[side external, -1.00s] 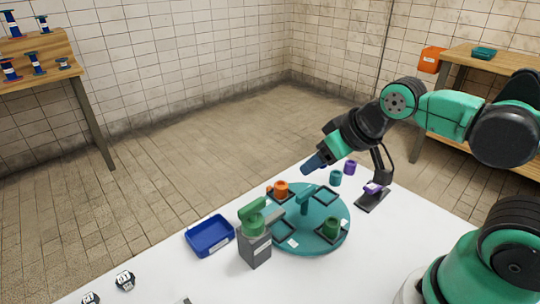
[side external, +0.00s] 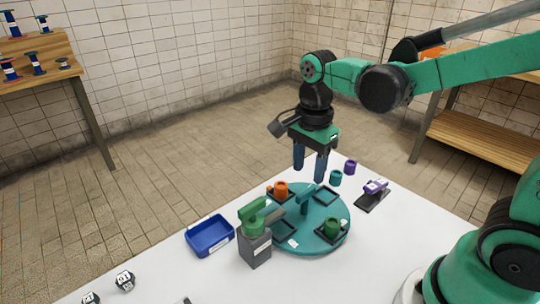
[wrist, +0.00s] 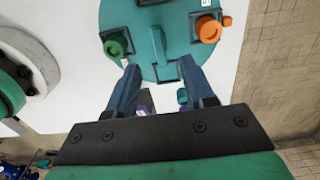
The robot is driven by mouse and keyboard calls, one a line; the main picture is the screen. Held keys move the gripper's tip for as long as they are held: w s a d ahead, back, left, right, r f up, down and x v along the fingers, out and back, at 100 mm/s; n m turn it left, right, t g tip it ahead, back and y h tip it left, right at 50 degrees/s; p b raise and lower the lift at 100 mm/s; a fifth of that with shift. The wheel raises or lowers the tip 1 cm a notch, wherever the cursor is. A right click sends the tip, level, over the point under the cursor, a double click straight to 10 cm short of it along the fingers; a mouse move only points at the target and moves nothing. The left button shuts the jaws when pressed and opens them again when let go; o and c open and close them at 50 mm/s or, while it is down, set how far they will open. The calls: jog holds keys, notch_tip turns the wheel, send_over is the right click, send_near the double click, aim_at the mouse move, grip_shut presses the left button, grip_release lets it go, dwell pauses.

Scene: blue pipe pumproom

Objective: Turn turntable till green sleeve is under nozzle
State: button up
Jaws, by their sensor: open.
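The teal turntable (side external: 335,200) lies flat on the white table, with a raised teal handle (side external: 306,198) at its middle. The green sleeve (side external: 331,227) stands upright in a square pad at the disc's front right; it also shows in the wrist view (wrist: 114,46). An orange sleeve (side external: 281,188) sits at the back left; two other pads look empty. A green head on a grey post (side external: 254,248), apparently the nozzle, stands at the disc's left edge, away from the green sleeve. My gripper (side external: 309,174) is open and empty above the turntable, its fingers pointing down, apart from the handle.
A blue tray (side external: 210,236) stands left of the post. A teal sleeve (side external: 335,178) and a purple sleeve (side external: 350,167) stand behind the disc. A purple-topped item on a black base (side external: 372,196) is at the right. The front of the table is mostly clear.

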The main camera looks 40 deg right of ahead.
aim_at(306, 191)
jog(key=shift+f, duration=2.55)
grip_shut()
